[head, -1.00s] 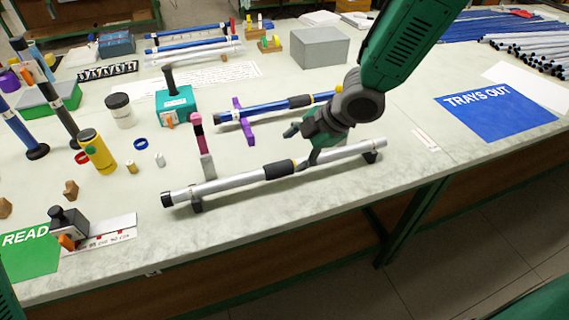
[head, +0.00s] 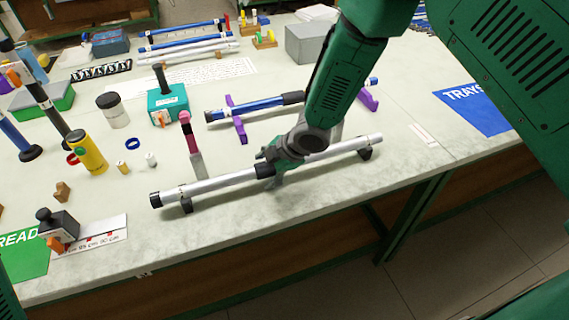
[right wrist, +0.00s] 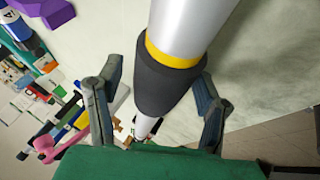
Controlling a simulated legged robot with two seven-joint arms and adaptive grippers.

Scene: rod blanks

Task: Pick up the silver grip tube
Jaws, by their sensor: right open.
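The silver grip tube (head: 225,183) lies across low stands near the table's front edge, with a black end cap at its left end. My right gripper (head: 276,172) is at the tube's middle, over the black grip sleeve, which it partly hides in the head view. In the right wrist view the sleeve (right wrist: 170,88) with a yellow ring runs between the two open fingers of my right gripper (right wrist: 158,105). The fingers stand on either side of the tube; whether they touch it I cannot tell. My left gripper does not show.
A blue tube (head: 245,109) lies on purple stands (head: 238,128) behind the silver one. A grey box (head: 305,43) and a teal block (head: 168,106) are further back. Bare table lies in front of the tube.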

